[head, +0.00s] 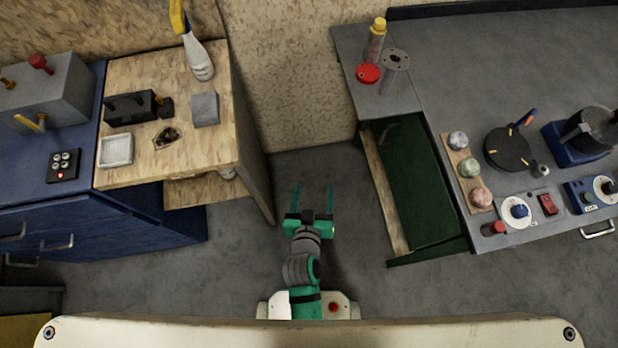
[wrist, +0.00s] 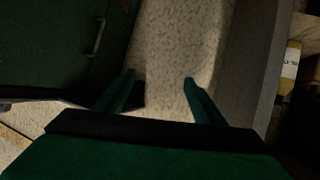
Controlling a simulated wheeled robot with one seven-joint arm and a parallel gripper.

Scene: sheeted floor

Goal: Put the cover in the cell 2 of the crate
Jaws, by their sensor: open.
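My gripper (head: 313,184) is open and empty over the grey floor between the two benches, its green fingers pointing away from my body. It also shows in the wrist view (wrist: 159,77), with pale speckled surface between the fingers. A red round lid-like disc (head: 368,73) lies on the grey bench at the right, near its left edge; it may be the cover, but I cannot be sure. It is well beyond my gripper, to the right. I cannot make out a crate with numbered cells in either view.
The wooden bench (head: 205,145) at the left holds a spray bottle (head: 199,60), a grey block (head: 205,109) and a white tray (head: 116,150). A yellow-capped bottle (head: 376,42) stands near the disc.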

